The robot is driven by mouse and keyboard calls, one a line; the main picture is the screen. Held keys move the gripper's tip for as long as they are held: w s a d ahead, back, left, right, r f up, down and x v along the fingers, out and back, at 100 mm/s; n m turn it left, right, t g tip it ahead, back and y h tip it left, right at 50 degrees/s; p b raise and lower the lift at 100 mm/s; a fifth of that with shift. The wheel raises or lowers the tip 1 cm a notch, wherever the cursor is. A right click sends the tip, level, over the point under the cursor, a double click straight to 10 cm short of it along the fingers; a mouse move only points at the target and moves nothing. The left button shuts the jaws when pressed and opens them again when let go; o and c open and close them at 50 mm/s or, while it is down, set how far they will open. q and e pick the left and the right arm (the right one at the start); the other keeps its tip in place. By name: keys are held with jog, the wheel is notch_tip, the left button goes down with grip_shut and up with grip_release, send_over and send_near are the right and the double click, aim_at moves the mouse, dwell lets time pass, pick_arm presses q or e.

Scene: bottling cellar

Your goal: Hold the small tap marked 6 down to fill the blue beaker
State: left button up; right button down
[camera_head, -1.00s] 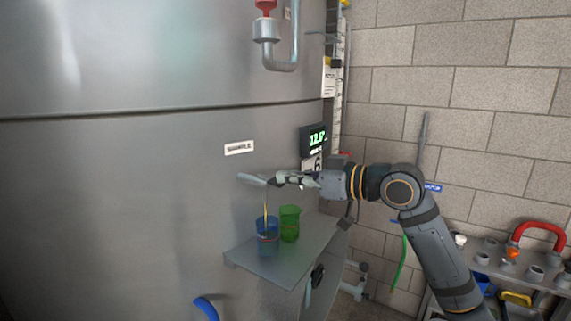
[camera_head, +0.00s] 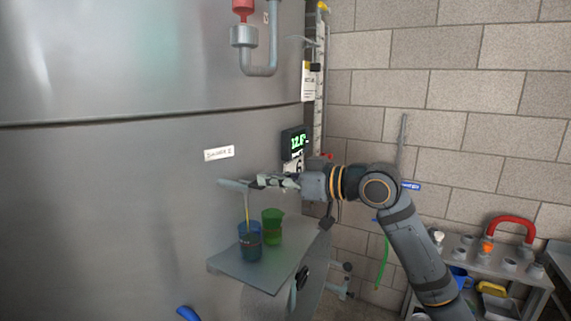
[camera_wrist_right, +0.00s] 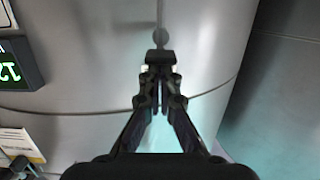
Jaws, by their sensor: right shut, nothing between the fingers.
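The small tap (camera_head: 233,184) sticks out from the steel tank wall, and a thin amber stream runs from it into the blue beaker (camera_head: 249,249). The beaker stands upright on a steel shelf (camera_head: 228,264); its liquid level is hard to read. A placard with a 6 (camera_head: 297,167) is partly hidden behind my arm. My right gripper (camera_head: 262,181) is shut and empty, its tips at the tap; exact contact is hard to tell. In the wrist view its closed fingers (camera_wrist_right: 160,62) lie just below a small round-ended part. My left gripper is out of view.
A green beaker (camera_head: 272,226) stands close to the right of the blue one. A lit green display (camera_head: 295,142) hangs above the placard. A red-handled pipe (camera_head: 243,35) is higher up. A cluttered shelf unit (camera_head: 520,276) is at the right.

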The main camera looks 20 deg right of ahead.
jog(key=s+d+r+b, duration=0.5)
jog(key=s+d+b, duration=0.1)
jog(key=s, duration=0.2)
jog(key=shift+d+b, duration=0.15)
jog(key=shift+b, duration=0.25)
